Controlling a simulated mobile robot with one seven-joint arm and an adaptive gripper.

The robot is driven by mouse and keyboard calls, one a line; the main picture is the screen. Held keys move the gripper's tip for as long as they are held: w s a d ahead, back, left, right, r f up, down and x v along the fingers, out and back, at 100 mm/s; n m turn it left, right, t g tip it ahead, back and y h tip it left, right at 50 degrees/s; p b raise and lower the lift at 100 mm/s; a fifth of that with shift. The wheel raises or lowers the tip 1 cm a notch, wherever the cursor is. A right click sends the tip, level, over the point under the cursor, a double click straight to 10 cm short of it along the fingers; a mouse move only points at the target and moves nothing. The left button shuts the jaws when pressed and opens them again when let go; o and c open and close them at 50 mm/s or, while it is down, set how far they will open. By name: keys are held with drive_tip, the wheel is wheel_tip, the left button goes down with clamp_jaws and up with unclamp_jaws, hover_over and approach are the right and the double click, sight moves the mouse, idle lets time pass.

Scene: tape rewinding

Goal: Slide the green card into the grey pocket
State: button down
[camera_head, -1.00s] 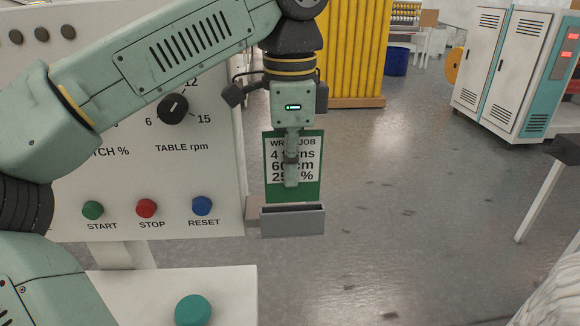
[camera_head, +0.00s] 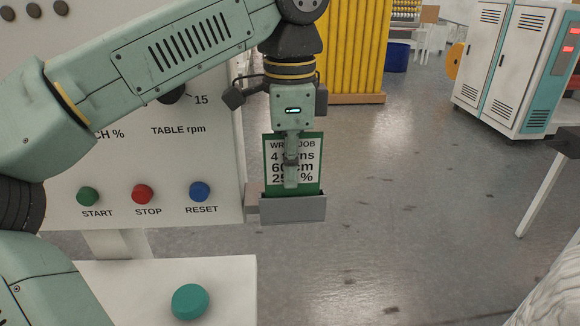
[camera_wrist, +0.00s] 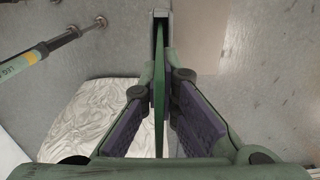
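The green card (camera_head: 309,168) has a white printed label and stands upright in the head view. My gripper (camera_head: 291,180) points down and is shut on it, with a finger across the card's front. The grey pocket (camera_head: 293,211) is a shallow holder on the right side of the control panel, directly under the card. The card's lower edge is hidden behind the pocket's front wall, so its bottom appears to be just inside the mouth. In the wrist view the card (camera_wrist: 160,95) shows edge-on between both finger pads, lined up with the grey pocket (camera_wrist: 160,17).
The white control panel (camera_head: 120,170) with green, red and blue buttons stands left of the pocket. A white ledge with a large green button (camera_head: 190,301) is below it. The floor (camera_head: 420,220) to the right is open. Cabinets (camera_head: 515,60) stand far back.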

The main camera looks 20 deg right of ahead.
drive_tip(key=shift+f+b, duration=0.5)
drive_tip(key=shift+f, duration=0.3)
drive_tip(key=shift+f, duration=0.1)
idle(0.4)
drive_tip(key=c, duration=2.3)
unclamp_jaws()
drive_tip(key=o, duration=0.6)
drive_tip(key=o, duration=0.4)
